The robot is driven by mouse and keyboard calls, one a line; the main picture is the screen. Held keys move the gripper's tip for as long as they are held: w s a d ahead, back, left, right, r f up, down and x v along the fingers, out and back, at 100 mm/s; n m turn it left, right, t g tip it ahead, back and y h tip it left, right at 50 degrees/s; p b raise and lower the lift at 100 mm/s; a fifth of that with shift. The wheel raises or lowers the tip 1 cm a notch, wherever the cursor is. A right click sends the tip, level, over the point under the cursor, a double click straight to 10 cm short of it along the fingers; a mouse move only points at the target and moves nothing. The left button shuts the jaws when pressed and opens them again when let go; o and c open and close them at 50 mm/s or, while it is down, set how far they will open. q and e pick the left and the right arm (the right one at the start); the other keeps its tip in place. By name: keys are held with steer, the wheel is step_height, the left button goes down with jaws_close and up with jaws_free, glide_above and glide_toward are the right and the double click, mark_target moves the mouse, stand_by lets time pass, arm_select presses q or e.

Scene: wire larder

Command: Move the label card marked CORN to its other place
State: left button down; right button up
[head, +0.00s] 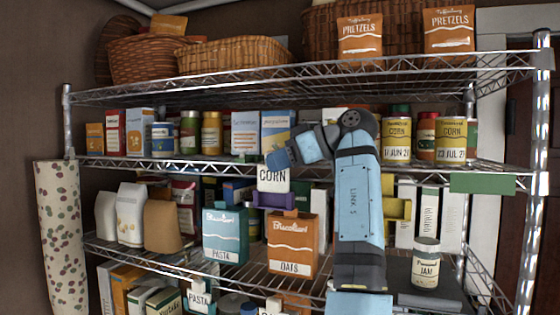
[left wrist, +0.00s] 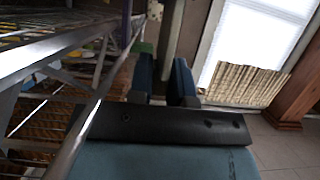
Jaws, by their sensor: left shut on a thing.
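The white CORN card (head: 272,180) is upright at the edge of the middle shelf, its lettering facing me. My left gripper (head: 279,158) is shut on the card's upper part. A purple holder (head: 274,200) is directly below the card; I cannot tell whether the card's lower edge is in it or just in front. My right gripper is not in view.
A yellow holder (head: 397,209) and a green holder (head: 482,184) are on the right. Orange OATS (head: 292,243) and teal PASTA (head: 225,235) boxes stand below. A jam jar (head: 426,264) stands right of my arm. Wire shelf edges (left wrist: 95,100) run close beside my left gripper.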

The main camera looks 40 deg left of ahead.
arm_select(q)
steer(key=shift+f, duration=0.1)
steer(key=shift+r+p, duration=0.5)
steer(key=shift+r, duration=0.05)
stand_by(0.9)
stand_by(0.4)
steer(key=shift+f, duration=0.55)
steer(key=shift+r, duration=0.1)
steer(key=shift+f, duration=0.2)
stand_by(0.7)
